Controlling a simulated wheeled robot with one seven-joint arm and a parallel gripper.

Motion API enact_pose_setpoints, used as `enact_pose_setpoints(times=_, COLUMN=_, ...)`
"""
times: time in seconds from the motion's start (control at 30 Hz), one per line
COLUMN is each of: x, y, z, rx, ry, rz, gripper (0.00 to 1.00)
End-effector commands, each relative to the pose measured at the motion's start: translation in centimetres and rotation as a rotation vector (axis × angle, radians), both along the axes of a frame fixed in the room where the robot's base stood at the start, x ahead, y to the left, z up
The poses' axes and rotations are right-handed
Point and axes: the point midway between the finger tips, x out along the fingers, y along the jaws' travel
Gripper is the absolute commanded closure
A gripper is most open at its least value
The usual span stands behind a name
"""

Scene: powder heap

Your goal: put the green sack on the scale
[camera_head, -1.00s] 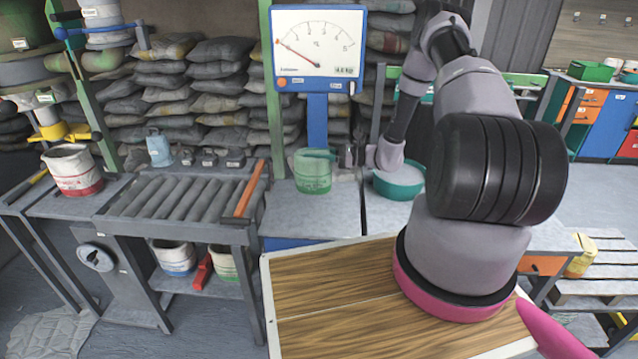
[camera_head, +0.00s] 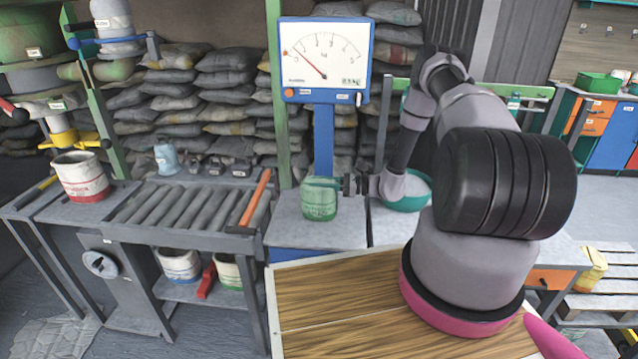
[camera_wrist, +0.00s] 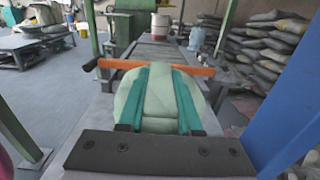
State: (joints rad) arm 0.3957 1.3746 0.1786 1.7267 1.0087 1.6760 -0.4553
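The green sack (camera_head: 320,203) stands upright on the grey platform of the scale (camera_head: 290,228), below its blue-framed dial (camera_head: 325,58). The dial's needle points a little above the low end. My gripper (camera_head: 334,184) reaches the sack from the right, near its top. In the wrist view the two teal fingers (camera_wrist: 158,98) lie along the sack (camera_wrist: 157,122), which fills the gap between them and bulges out on both sides. My gripper is shut on the sack. The sack's underside is hidden in the wrist view.
A teal bowl of pale powder (camera_head: 408,190) stands right of the sack, close to my arm. A roller conveyor (camera_head: 185,203) with an orange bar (camera_head: 250,200) lies to the left. The blue dial post (camera_head: 323,140) rises behind. A wooden table (camera_head: 340,300) is in front.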

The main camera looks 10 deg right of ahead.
Motion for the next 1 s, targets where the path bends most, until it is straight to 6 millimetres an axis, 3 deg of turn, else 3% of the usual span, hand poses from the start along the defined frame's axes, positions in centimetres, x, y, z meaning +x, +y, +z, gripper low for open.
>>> enact_pose_setpoints(times=0.03, x=0.0, y=0.0, z=0.0, rx=0.0, ry=0.0, rz=0.0, gripper=0.46)
enact_pose_setpoints(times=0.07, x=0.0, y=0.0, z=0.0, rx=0.0, ry=0.0, rz=0.0, gripper=0.39)
enact_pose_setpoints(times=0.43, x=0.0, y=0.0, z=0.4, rx=0.0, ry=-0.001, rz=0.0, gripper=0.39)
enact_pose_setpoints(times=1.0, x=-3.1, y=-10.0, z=0.3, rx=0.0, ry=0.0, rz=-0.004, gripper=0.39)
